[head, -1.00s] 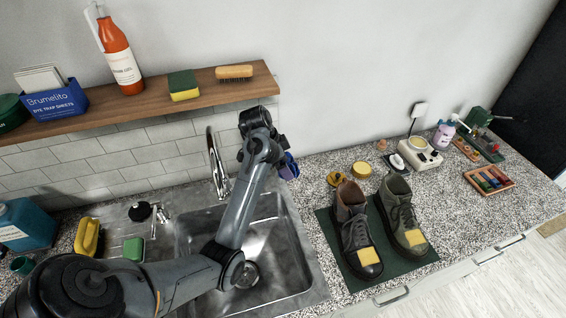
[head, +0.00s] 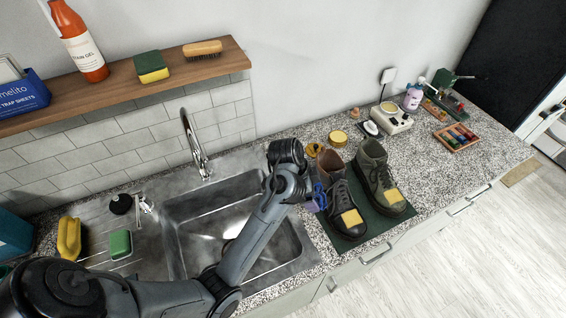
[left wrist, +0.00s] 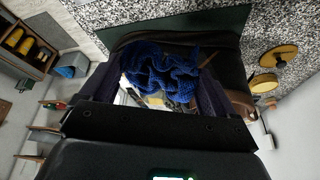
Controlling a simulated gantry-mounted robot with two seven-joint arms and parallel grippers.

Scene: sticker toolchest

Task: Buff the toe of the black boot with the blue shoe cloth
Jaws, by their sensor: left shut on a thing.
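The black boot (head: 344,217) stands on a dark green mat (head: 380,226), with a brownish collar and a yellow patch near its toe. A grey-olive boot (head: 374,171) with a similar yellow patch stands to its right. My left gripper (head: 318,196) is beside the black boot's left side. It is shut on the blue shoe cloth (left wrist: 165,70), crumpled between its fingers in the left wrist view. A dark boot surface (left wrist: 190,28) lies just beyond the cloth there; I cannot tell whether they touch. My right gripper is not in view.
The metal sink (head: 225,232) is left of the mat, under my left arm. Round yellow tins (head: 338,138) and a white device (head: 392,118) stand behind the boots. Speckled counter is free right of the mat.

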